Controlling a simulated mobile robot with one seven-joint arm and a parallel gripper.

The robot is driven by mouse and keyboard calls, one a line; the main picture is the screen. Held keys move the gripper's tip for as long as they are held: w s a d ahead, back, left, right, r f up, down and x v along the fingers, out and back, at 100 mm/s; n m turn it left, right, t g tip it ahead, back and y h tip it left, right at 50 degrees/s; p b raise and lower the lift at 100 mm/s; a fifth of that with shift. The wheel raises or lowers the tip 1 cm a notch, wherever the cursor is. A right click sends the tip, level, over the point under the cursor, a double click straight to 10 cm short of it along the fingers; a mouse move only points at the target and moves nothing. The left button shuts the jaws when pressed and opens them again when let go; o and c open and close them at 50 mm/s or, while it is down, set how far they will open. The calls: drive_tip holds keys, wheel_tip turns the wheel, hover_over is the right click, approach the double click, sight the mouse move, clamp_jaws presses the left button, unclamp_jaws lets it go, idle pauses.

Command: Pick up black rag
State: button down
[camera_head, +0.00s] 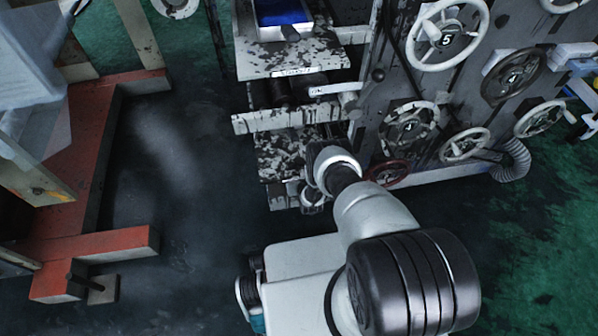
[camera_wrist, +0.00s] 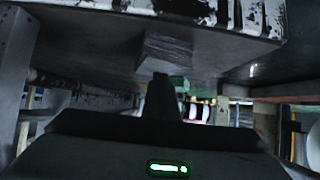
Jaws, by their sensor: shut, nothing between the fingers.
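I cannot make out a black rag for certain in either view. In the wrist view my gripper (camera_wrist: 161,80) is shut and empty, its dark fingers together in the middle of the picture. The fingers point in under the underside of a paint-chipped shelf (camera_wrist: 100,45). A grey block (camera_wrist: 165,55) shows under that shelf, just above and beyond the fingertips. In the head view my arm reaches to the lower part of the shelved machine (camera_head: 290,120), and my fingers are hidden there.
A panel with several handwheels (camera_head: 447,40) stands right of the shelves. A blue tray (camera_head: 282,14) sits on the top shelf. A red-orange frame (camera_head: 75,170) stands at the left. Dark floor (camera_head: 180,170) between frame and machine is clear. A ribbed hose (camera_head: 512,160) hangs at the right.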

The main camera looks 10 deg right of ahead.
drive_tip(key=s+f, duration=0.1)
drive_tip(key=s, duration=0.6)
drive_tip(key=shift+s+p, duration=0.2)
drive_tip(key=shift+p, duration=0.1)
drive_tip(key=shift+w+r+p, duration=0.2)
drive_tip(key=shift+r+p, duration=0.3)
drive_tip(key=shift+r, duration=0.2)
drive_tip(key=shift+w, duration=0.15)
